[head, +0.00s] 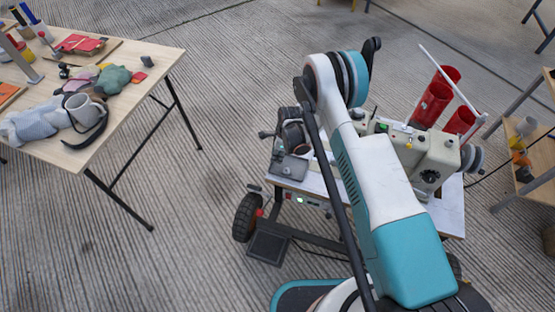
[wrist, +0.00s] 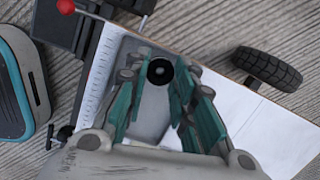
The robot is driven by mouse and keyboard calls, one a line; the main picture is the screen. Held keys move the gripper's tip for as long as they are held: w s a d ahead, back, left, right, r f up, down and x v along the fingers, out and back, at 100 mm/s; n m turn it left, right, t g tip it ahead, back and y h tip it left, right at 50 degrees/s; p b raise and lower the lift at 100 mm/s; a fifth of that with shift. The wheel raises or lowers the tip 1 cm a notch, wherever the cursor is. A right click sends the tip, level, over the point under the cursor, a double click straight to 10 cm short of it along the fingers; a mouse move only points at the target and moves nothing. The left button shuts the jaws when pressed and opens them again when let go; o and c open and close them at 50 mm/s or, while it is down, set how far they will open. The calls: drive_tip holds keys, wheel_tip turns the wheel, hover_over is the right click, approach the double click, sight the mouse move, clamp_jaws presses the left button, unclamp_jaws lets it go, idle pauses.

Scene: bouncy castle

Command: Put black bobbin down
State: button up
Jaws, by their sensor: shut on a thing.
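The gripper and bobbin are over the pale top of the sewing machine table (wrist: 262,128). I cannot tell how high above the top the bobbin is. In the head view my arm covers part of this table, and I cannot make out the bobbin there.
A cream sewing machine (head: 430,160) and red cones (head: 432,104) stand on the wheeled table. A shelf (head: 540,188) stands at right. Open floor lies between the tables.

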drive_tip(key=shift+f+b, duration=0.3)
drive_tip(key=shift+f, duration=1.05)
drive_tip(key=shift+f, duration=0.2)
drive_tip(key=o, duration=0.9)
drive_tip(key=shift+c, duration=0.2)
